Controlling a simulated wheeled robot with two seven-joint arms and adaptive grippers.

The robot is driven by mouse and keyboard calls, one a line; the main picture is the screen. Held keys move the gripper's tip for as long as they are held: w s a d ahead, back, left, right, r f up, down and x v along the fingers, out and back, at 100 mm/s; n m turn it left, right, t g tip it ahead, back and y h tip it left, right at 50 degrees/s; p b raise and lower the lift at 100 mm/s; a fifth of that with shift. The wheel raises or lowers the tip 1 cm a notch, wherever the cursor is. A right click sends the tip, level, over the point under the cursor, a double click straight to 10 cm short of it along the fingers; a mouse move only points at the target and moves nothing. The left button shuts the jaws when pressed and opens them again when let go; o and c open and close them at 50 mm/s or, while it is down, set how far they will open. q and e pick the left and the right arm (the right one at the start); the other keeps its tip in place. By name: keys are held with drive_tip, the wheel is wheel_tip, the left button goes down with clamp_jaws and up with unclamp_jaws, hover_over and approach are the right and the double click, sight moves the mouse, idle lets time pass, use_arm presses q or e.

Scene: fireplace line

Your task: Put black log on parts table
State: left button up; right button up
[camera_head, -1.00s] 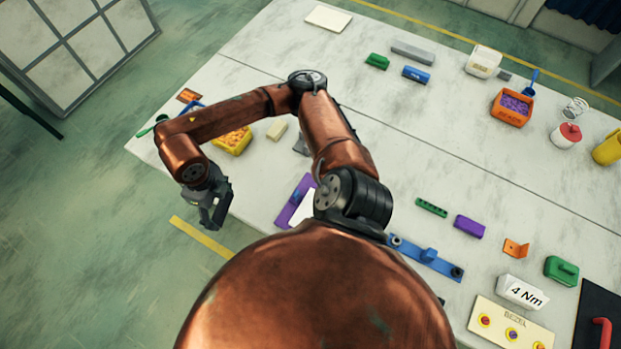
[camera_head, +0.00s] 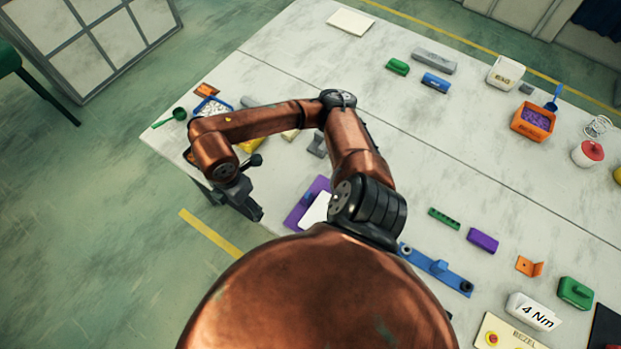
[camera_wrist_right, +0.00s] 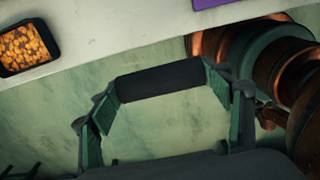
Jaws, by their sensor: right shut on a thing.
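The black log (camera_wrist_right: 160,82) is a dark, short cylinder in the right wrist view. It spans the gap between the two green-padded fingers of my right gripper (camera_wrist_right: 163,100), which is shut on it. In the head view my right gripper (camera_head: 246,204) hangs just off the table's near left edge, above the floor; the log cannot be clearly told from the dark fingers there. The parts table (camera_head: 300,50) is a large, pale, worn top with a seam across it. My left gripper is not in view.
Near the gripper stand a blue bin (camera_head: 211,107), a green scoop (camera_head: 178,114) and a purple-framed piece (camera_head: 300,212). An orange bin (camera_head: 533,121) and a blue fixture (camera_head: 437,268) stand to the right. The table's far left part is mostly clear.

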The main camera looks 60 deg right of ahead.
drive_tip(key=b, duration=0.2)
approach(256, 185)
drive_tip(key=s+a+r, duration=0.2)
drive_tip(key=a, duration=0.2)
drive_tip(key=d+f, duration=0.1)
drive_tip(key=f, duration=0.1)
drive_tip(key=w+d+f, duration=0.1)
drive_tip(key=shift+d+f, duration=0.3)
drive_tip(key=shift+f, duration=0.05)
drive_tip(key=shift+w+d+f, duration=0.35)
drive_tip(key=shift+d+f, duration=0.1)
drive_tip(key=shift+f, duration=0.15)
drive_tip(key=f, duration=0.1)
drive_tip(key=f+b, duration=0.1)
drive_tip(key=f, duration=0.1)
drive_tip(key=shift+w+d+f, duration=0.1)
drive_tip(key=shift+d+f, duration=0.1)
drive_tip(key=shift+f, duration=0.1)
drive_tip(key=o, duration=0.7)
drive_tip(key=shift+f, duration=0.1)
drive_tip(key=o, duration=0.5)
drive_tip(key=shift+c, duration=0.2)
